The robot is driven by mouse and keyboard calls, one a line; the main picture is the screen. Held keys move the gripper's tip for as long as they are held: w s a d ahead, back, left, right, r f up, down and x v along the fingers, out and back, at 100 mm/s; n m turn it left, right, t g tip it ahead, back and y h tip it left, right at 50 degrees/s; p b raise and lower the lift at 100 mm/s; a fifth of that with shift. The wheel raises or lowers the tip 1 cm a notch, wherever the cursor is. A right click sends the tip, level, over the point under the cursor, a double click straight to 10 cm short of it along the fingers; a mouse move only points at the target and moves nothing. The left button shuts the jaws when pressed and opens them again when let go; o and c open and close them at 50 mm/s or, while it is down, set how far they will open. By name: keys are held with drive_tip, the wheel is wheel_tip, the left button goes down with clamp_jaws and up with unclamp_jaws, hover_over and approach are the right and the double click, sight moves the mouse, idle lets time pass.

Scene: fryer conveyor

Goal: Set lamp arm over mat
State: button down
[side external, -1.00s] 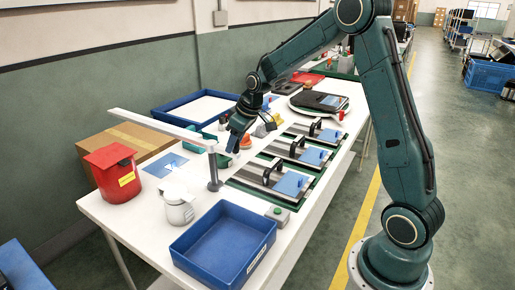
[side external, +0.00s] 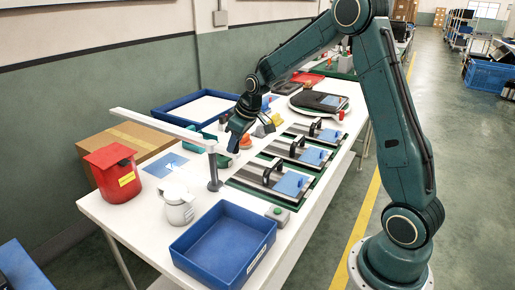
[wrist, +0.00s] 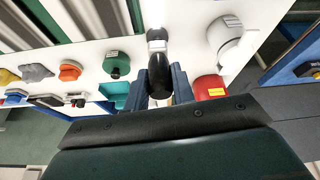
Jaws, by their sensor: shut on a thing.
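The white lamp arm (side external: 155,125) in the side view is a long bar reaching left from the top of a grey post (side external: 214,172). A blue mat (side external: 163,166) lies on the table left of the post. The bar runs above and behind the mat in the picture; I cannot tell whether it is directly over it. My gripper (side external: 233,150) is low, just right of the post top. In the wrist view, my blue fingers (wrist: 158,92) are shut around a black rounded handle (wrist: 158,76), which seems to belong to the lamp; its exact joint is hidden.
A red bin (side external: 113,176), a white canister (side external: 179,208) and an empty blue tray (side external: 222,243) stand near the post. A cardboard box (side external: 125,138) lies behind. Several fixtures with black handles line the right. Bare white table shows around the post.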

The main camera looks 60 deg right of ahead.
drive_tip(key=shift+a, duration=0.2)
drive_tip(key=w+a+m+g+h, duration=0.3)
drive_tip(key=w+a+m, duration=0.6)
drive_tip(key=m, duration=0.6)
drive_tip(key=shift+a+h, duration=0.2)
drive_tip(key=shift+h, duration=0.7)
drive_tip(key=shift+r, duration=0.1)
drive_tip(key=c, duration=1.2)
unclamp_jaws()
drive_tip(key=shift+o, duration=0.2)
